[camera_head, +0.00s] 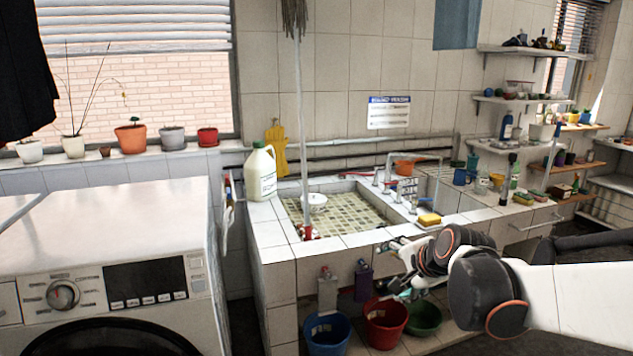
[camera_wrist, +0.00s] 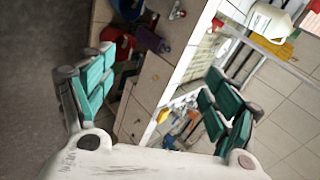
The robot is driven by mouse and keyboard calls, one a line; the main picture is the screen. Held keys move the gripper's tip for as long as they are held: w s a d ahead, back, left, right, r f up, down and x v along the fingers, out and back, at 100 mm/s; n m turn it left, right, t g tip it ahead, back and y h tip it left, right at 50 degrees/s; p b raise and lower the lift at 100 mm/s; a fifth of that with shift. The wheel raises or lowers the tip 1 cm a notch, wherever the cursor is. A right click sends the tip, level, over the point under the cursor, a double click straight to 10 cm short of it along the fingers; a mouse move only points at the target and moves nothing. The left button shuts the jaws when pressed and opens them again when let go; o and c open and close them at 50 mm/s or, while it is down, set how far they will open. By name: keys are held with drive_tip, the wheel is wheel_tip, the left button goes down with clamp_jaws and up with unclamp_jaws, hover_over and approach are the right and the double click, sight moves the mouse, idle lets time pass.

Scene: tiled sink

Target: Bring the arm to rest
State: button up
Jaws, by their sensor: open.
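My arm reaches in from the right side of the head view. My gripper (camera_head: 387,267) hangs in front of the tiled sink's front wall, above the red bucket. In the wrist view my gripper (camera_wrist: 160,93) has its two teal-padded fingers spread wide apart, with nothing between them. The wrist view is tilted, and the tiled sink (camera_wrist: 186,66) shows beyond the fingers. The tiled sink (camera_head: 275,232) stands left of and behind my gripper in the head view.
A white jug (camera_head: 261,174) and a yellow sponge (camera_head: 430,219) sit on the sink's rim. A washing machine (camera_head: 105,262) stands at left.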

drive_tip(key=s+d+n+g+h, duration=0.1)
drive_tip(key=s+n, duration=1.2)
drive_tip(key=s, duration=1.3)
drive_tip(key=shift+s+d+f+g+h, duration=0.3)
drive_tip(key=shift+g+h, duration=0.2)
drive_tip(key=shift+h, duration=0.2)
drive_tip(key=shift+c, duration=0.2)
